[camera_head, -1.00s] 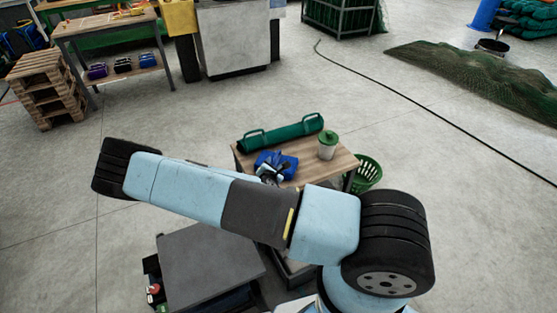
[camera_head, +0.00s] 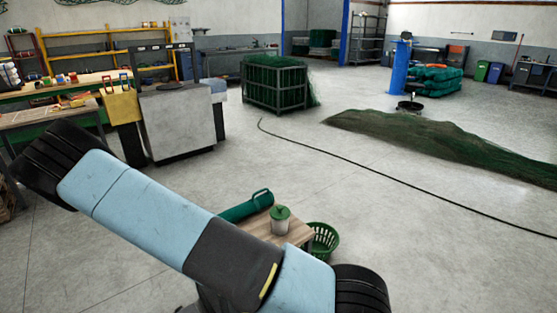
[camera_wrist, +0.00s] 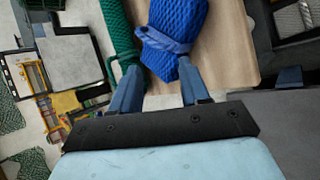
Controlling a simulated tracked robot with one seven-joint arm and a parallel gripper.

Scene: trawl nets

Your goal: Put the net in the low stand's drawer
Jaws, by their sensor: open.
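A blue net bundle (camera_wrist: 180,15), tied with a blue band, lies on a wooden-topped low stand (camera_wrist: 228,45) in the wrist view. My gripper (camera_wrist: 160,66) is open, its two blue fingers reaching toward the net's near, banded end. The net shows between and beyond the fingertips; I cannot tell whether they touch it. In the head view my arm hides the net, my gripper and much of the stand (camera_head: 256,229). No drawer can be made out clearly.
A green basket (camera_head: 323,240) sits on the floor at the right. Open floor lies beyond.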

